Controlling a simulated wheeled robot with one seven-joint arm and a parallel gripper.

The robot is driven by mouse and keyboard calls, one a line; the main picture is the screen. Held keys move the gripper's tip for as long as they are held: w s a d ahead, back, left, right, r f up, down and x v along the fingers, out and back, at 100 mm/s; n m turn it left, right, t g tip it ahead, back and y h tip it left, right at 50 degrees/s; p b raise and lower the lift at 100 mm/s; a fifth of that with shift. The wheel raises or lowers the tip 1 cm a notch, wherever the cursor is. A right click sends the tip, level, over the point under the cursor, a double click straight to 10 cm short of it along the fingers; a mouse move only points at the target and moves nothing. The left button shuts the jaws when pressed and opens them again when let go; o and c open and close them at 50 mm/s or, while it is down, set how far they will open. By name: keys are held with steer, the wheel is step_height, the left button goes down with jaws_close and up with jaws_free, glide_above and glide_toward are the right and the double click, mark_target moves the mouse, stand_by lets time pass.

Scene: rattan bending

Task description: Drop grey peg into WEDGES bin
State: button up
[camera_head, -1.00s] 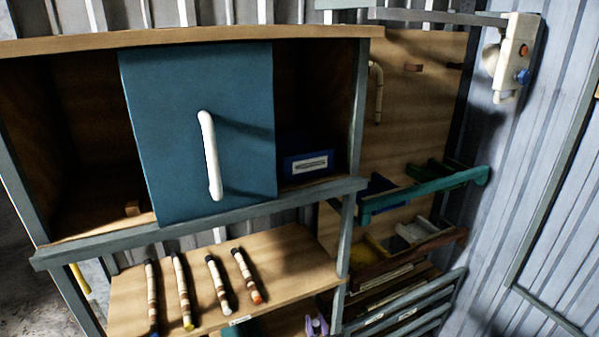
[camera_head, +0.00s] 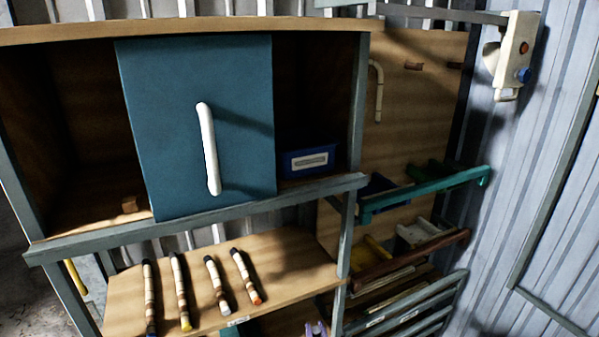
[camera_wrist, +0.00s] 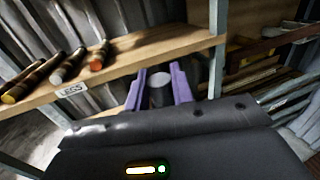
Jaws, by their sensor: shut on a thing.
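My gripper (camera_wrist: 159,73) has purple fingers, shut on a grey peg (camera_wrist: 160,94) in the wrist view. The peg's round pale end shows between the fingers; its lower part is hidden by the dark gripper body. In the head view only the purple fingertips (camera_head: 316,329) show at the bottom edge, below the lower shelf. A blue bin (camera_head: 290,165) with a white label stands in the upper cabinet, right of the teal door. Its label is too small to read, so I cannot tell whether it is the WEDGES bin.
The teal sliding door (camera_head: 180,90) with a white handle covers the cabinet's middle. Several banded rods lie on the wooden lower shelf (camera_head: 290,265), whose edge label reads LEGS (camera_wrist: 71,90). A rack with trays and rails (camera_head: 420,192) stands at right.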

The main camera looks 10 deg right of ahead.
step_height(320, 180, down, 15)
steer(key=b, duration=1.3)
steer(key=shift+b, duration=0.4)
steer(key=shift+f, duration=0.15)
